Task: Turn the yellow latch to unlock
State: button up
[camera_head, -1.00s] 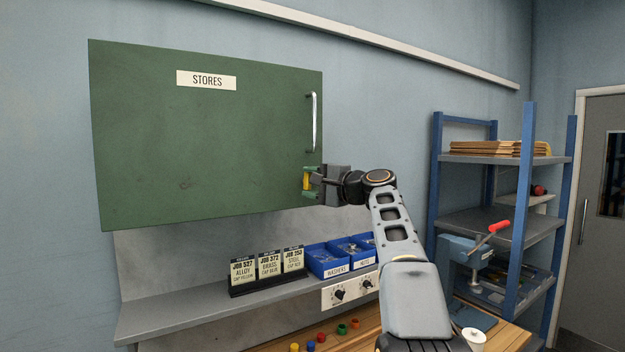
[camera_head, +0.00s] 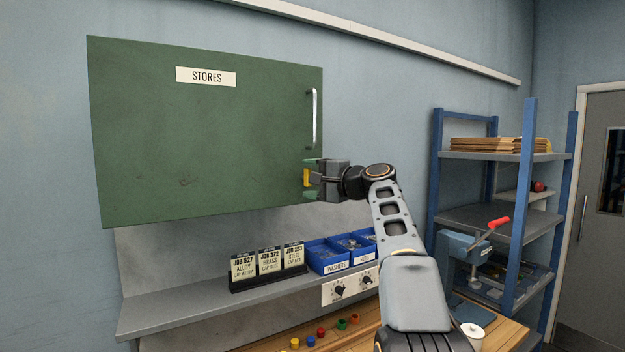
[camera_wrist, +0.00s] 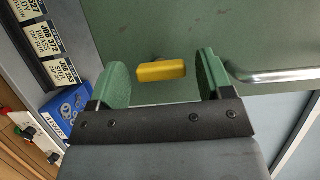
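The yellow latch (camera_head: 306,177) is a small bar on the lower right part of the green STORES cabinet door (camera_head: 200,130). It stands upright in the head view. My gripper (camera_head: 311,178) is at the door with one green finger above the latch and one below. In the wrist view, the latch (camera_wrist: 162,71) lies lengthwise between the two fingers of my open gripper (camera_wrist: 165,76). A narrow gap shows at each end of it, so the fingers are not closed on it. The cabinet door is shut.
A metal door handle (camera_head: 314,118) sits just above my gripper. Below the cabinet, a grey shelf (camera_head: 190,306) carries job cards (camera_head: 269,262) and blue bins (camera_head: 328,254). A blue shelf rack (camera_head: 530,200) stands at right. Open wall lies between cabinet and rack.

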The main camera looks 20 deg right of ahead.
jog(key=shift+o, duration=0.2)
jog(key=b+v, duration=0.4)
jog(key=v, duration=1)
jog(key=shift+w+r, duration=0.1)
